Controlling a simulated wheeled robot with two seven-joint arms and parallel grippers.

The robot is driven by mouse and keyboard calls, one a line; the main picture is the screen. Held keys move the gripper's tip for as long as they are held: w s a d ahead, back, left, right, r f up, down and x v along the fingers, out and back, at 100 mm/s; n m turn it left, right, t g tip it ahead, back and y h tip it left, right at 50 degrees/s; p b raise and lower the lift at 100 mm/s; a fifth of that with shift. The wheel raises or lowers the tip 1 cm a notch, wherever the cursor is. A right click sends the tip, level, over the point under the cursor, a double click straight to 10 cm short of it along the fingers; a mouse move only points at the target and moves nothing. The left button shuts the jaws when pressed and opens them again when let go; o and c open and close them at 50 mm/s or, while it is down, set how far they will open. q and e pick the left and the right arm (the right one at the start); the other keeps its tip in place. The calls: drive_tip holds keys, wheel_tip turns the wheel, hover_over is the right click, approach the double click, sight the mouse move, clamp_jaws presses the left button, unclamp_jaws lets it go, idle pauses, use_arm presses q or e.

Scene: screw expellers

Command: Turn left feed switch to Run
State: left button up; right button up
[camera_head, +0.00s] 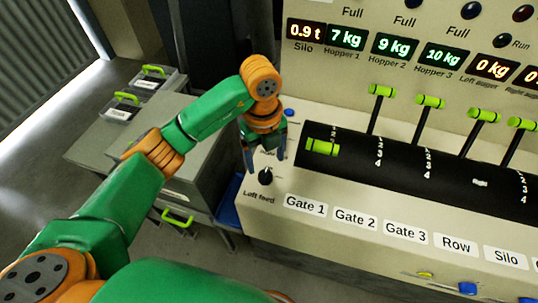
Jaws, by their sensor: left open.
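The left feed switch (265,176) is a small black knob on the left end of the cream console, above the label "Left feed". Its pointer setting is too small to read. My left gripper (263,165) is open and points down over the knob, with one dark finger to its left and the other to its upper right. I cannot tell whether the fingers touch the knob. My right gripper is not in view.
Gate levers with green handles (382,90) stand to the right on a black drum (400,165). Displays (347,38) line the back panel. Grey boxes (185,150) with green handles stand left of the console.

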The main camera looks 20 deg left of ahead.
sight(265, 172)
use_arm(q)
drive_tip(key=shift+w+a+f+y+p, duration=0.2)
drive_tip(key=shift+w+f, duration=0.1)
drive_tip(key=shift+f, duration=0.25)
drive_tip(key=shift+w+a+f+y+p, duration=0.1)
drive_tip(key=shift+w+f+p, duration=0.15)
drive_tip(key=shift+f, duration=0.25)
drive_tip(key=f, duration=0.2)
drive_tip(key=s+f, duration=0.1)
drive_tip(key=f, duration=0.1)
drive_tip(key=shift+d+p, duration=0.15)
drive_tip(key=shift+p, duration=0.25)
drive_tip(key=shift+f, duration=0.2)
drive_tip(key=shift+w+f, duration=0.15)
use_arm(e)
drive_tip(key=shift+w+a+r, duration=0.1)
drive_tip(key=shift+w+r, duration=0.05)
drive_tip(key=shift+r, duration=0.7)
use_arm(q)
clamp_jaws()
